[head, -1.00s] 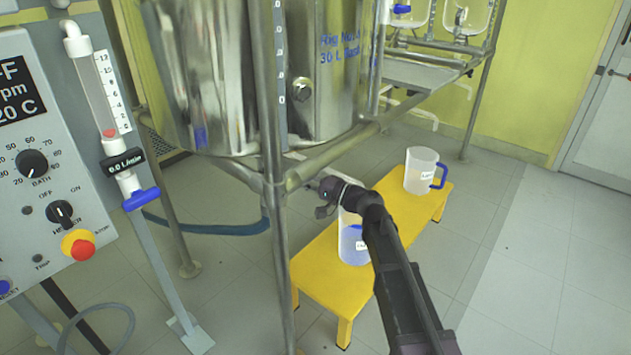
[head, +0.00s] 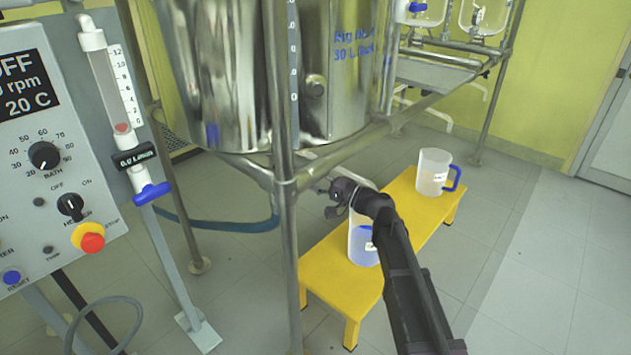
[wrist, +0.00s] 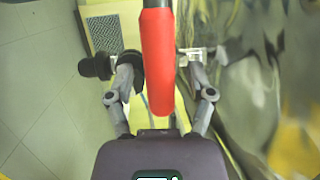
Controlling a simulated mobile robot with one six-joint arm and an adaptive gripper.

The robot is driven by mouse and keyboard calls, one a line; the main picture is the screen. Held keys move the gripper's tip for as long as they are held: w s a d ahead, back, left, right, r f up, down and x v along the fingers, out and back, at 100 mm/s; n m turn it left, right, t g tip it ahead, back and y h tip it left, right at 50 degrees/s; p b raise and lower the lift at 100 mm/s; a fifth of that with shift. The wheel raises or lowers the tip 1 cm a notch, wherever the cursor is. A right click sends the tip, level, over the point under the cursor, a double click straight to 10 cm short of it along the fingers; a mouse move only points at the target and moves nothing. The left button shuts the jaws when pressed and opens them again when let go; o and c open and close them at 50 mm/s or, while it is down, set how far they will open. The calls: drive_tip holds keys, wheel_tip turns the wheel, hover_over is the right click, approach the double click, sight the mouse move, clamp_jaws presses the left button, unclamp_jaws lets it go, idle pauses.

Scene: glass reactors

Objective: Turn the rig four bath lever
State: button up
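A red lever handle (wrist: 157,60) fills the middle of the wrist view and runs lengthwise between the fingers of my gripper (wrist: 163,66). The fingers stand apart on either side of it. The left finger's dark pad looks close to the handle, and a small gap shows on the right; I cannot tell whether either touches. In the head view my gripper (head: 335,197) is under the shiny steel bath vessel (head: 225,75), by the frame's lower rail. The red handle cannot be made out in the head view.
A yellow bench (head: 325,280) stands below my arm, with a jug (head: 362,245) partly hidden behind my gripper and another blue-handled jug (head: 433,172) farther back. A steel frame post (head: 285,230) rises left of my gripper. A control panel (head: 50,190) is at the left.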

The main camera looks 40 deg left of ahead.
idle(0.4)
drive_tip(key=shift+w+d, duration=0.15)
drive_tip(key=shift+d, duration=0.3)
drive_tip(key=w+d+f+t+h+p, duration=0.1)
drive_tip(key=w+d+f+h+p, duration=0.15)
drive_tip(key=d, duration=0.85)
drive_tip(key=w+d+f+t+h+p, duration=0.1)
drive_tip(key=d+f+t+h+p, duration=0.2)
drive_tip(key=d, duration=0.8)
drive_tip(key=w+d+f+h+p, duration=0.1)
drive_tip(key=d+f+h+p, duration=0.3)
drive_tip(key=d, duration=0.6)
drive_tip(key=s+d+r+m+h+p, duration=0.1)
drive_tip(key=s+d+h+p, duration=0.15)
drive_tip(key=d, duration=0.75)
drive_tip(key=s+d+r+m+h+p, duration=0.15)
drive_tip(key=d+h, duration=0.25)
drive_tip(key=d, duration=0.7)
drive_tip(key=s+d+h+p, duration=0.1)
drive_tip(key=s+d+h, duration=0.2)
drive_tip(key=d, duration=0.7)
wheel_tip(320, 180, up, 37)
drive_tip(key=p, duration=3.7)
drive_tip(key=shift+w+a, duration=0.2)
drive_tip(key=shift+w, duration=0.05)
